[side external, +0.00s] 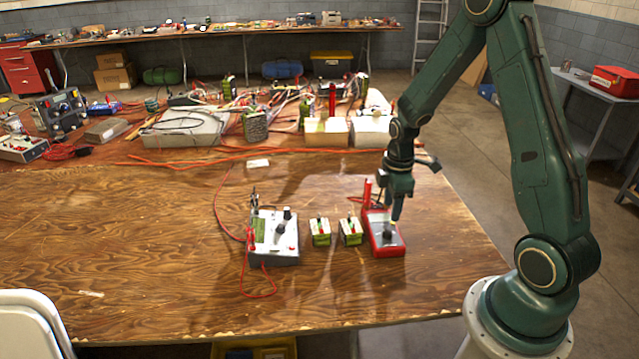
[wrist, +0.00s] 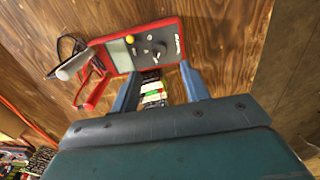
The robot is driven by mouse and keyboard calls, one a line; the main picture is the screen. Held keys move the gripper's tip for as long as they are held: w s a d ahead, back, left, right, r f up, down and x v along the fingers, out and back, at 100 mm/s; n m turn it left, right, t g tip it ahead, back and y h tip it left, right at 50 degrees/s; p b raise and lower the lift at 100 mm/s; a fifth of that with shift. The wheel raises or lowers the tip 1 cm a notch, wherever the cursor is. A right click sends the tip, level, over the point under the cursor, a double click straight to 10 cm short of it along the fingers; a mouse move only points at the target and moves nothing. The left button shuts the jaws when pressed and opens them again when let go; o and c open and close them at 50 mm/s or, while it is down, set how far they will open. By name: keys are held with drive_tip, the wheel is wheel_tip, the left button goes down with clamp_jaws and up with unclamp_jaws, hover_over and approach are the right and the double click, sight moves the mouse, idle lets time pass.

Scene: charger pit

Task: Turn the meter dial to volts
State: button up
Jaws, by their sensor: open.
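The red meter (side external: 383,246) lies on the wooden table below my arm. In the wrist view the meter (wrist: 165,29) shows a pale display, a yellow button and a dark round dial (wrist: 158,51). The dial's setting is too small to read. My gripper (side external: 396,214) points down over the meter in the side view. In the wrist view my gripper (wrist: 160,72) has its two blue-grey fingers spread near the meter's lower edge, with the dial beyond and between the tips. Nothing is visibly held. I cannot tell whether the fingers touch the meter.
Two small green-and-white boxes (side external: 320,232) (side external: 350,232) stand left of the meter. A grey-white instrument (side external: 280,250) with red leads is further left. Red leads (wrist: 92,92) lie beside the meter. Cluttered equipment fills the table's back. The front of the table is clear.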

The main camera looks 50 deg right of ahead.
sight(388, 232)
drive_tip(key=shift+f, duration=3.95)
drive_tip(key=shift+c, duration=0.5)
drive_tip(key=c, duration=0.9)
clamp_jaws()
